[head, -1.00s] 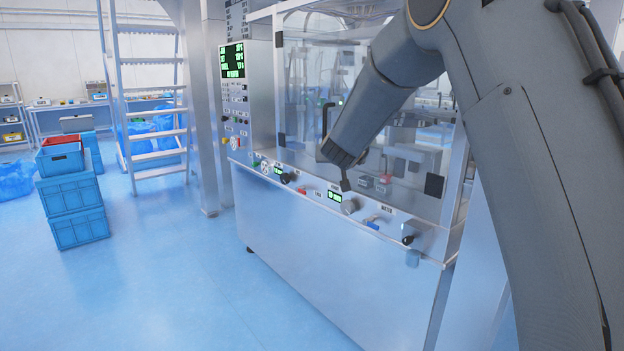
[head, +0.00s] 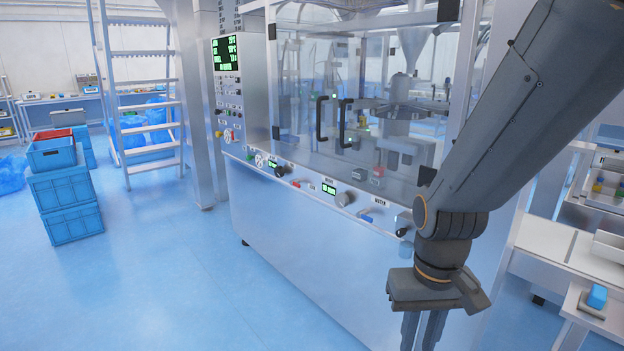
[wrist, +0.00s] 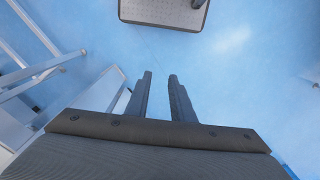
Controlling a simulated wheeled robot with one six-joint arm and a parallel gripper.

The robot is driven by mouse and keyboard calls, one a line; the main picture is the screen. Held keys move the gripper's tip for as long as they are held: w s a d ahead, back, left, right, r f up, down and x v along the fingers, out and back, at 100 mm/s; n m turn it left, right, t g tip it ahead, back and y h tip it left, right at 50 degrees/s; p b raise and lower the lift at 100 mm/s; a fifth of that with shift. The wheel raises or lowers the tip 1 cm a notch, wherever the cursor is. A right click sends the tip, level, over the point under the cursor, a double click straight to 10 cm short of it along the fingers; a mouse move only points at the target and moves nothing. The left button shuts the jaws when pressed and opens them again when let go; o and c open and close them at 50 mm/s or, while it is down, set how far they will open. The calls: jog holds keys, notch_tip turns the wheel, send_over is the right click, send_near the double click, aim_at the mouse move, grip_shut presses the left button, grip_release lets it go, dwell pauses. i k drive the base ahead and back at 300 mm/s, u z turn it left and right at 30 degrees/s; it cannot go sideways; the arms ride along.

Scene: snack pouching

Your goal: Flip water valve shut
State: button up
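The water valve has a small blue lever (head: 366,218) on the front ledge of the machine, beside a label that appears to read WATER (head: 380,203). The lever looks roughly level; its exact angle is too small to tell. My gripper (head: 424,335) hangs fingers-down in front of the machine, to the right of and lower in the picture than the valve, apart from it. Its fingertips are cut off by the lower edge of the head view. In the wrist view my gripper (wrist: 160,76) has its fingers apart, with only blue floor between them. The valve does not show there.
The machine (head: 300,255) carries a grey knob (head: 345,198), a black knob (head: 280,171) and a white handwheel (head: 261,159) along the same ledge. Clear guard doors with black handles (head: 345,122) rise above. A bench (head: 560,245) stands right. Floor at left front is free.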

aim_at(361, 213)
jog(key=z, duration=0.05)
jog(key=k, duration=0.65)
jog(key=z, duration=0.25)
jog(key=i, duration=1.65)
jog(key=u, duration=0.5)
